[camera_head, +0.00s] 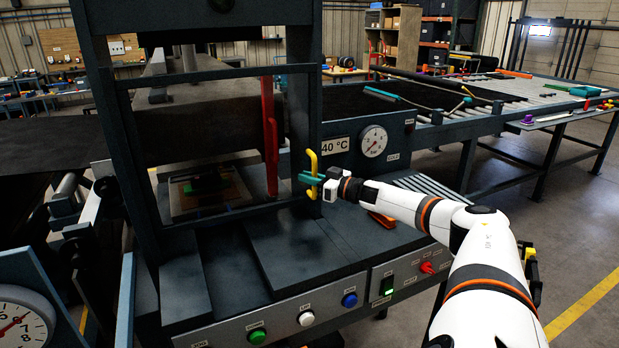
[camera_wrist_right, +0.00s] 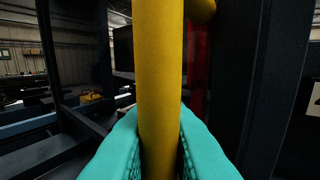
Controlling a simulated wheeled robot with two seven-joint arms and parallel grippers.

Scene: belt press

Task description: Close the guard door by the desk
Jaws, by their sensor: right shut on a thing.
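The guard door (camera_head: 220,73) is a dark open frame across the front of the press. Its yellow bar handle (camera_head: 313,160) stands upright at the door's right edge. My right gripper (camera_head: 310,179), with teal fingers, is shut around the lower part of the handle. In the right wrist view the handle (camera_wrist_right: 160,60) runs upright between the two teal fingers (camera_wrist_right: 160,130), which touch it from both sides. I cannot tell from these views how far the door stands from its frame. My left gripper is not in view.
A red upright bar (camera_head: 270,140) stands left of the handle. A pressure gauge (camera_head: 373,141) is on the panel to the right. A control panel with green (camera_head: 257,336), white and blue buttons runs along the front. A roller conveyor (camera_head: 520,90) extends back right.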

